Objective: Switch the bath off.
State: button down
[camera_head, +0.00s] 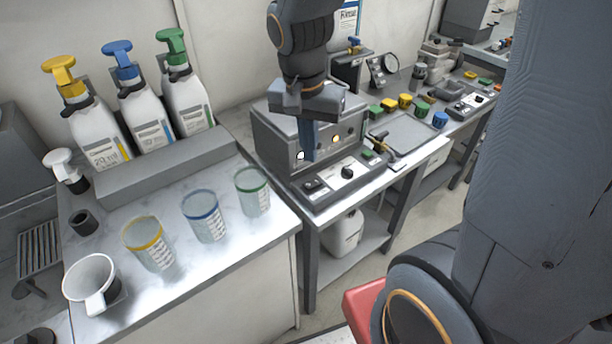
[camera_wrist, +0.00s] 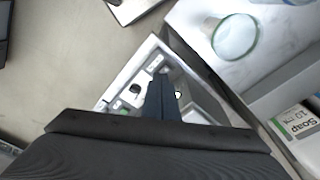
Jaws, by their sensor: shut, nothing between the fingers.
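The bath appears to be the grey box (camera_head: 275,138) on the bench in the head view, with a sloped control panel (camera_head: 330,186) at its front. The panel carries a black switch (camera_head: 312,186), a black knob (camera_head: 348,172) and a small green part (camera_head: 367,154). In the wrist view the panel's knob (camera_wrist: 135,88) and switch (camera_wrist: 155,68) also show. A pale round spot (camera_head: 300,156) and a yellowish one (camera_head: 336,138) are on the box front. My gripper (camera_head: 307,157) is shut and empty, pointing down before the box front, above the panel. Contact cannot be told.
A left counter holds soap bottles with yellow, blue and green (camera_head: 172,46) pumps and several cups (camera_head: 204,215). Right of the box are a grey tray (camera_head: 405,132), coloured pots (camera_head: 439,119) and another device (camera_head: 467,105). A white canister (camera_head: 344,232) stands on the lower shelf.

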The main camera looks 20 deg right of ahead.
jog(key=shift+w+a+r+m+h+b, duration=0.1)
jog(key=shift+w+r+m+h+b, duration=0.2)
jog(key=shift+w+m, duration=0.6)
jog(key=shift+w+a+r+m+h+b, duration=0.15)
jog(key=shift+w+r+m, duration=0.25)
jog(key=shift+m, duration=0.9)
jog(key=shift+w+a+r+m+h+b, duration=0.1)
jog(key=shift+w+r+m+h+b, duration=0.2)
jog(key=shift+w+m, duration=0.6)
jog(key=shift+s, duration=0.25)
jog(key=p, duration=0.2)
send_over(310, 184)
jog(key=f, duration=1.2)
jog(key=shift+s+a, duration=0.25)
jog(key=shift+a, duration=0.15)
jog(key=shift+a+f+p, duration=0.1)
jog(key=shift+f+p, duration=0.2)
jog(key=shift+f, duration=0.55)
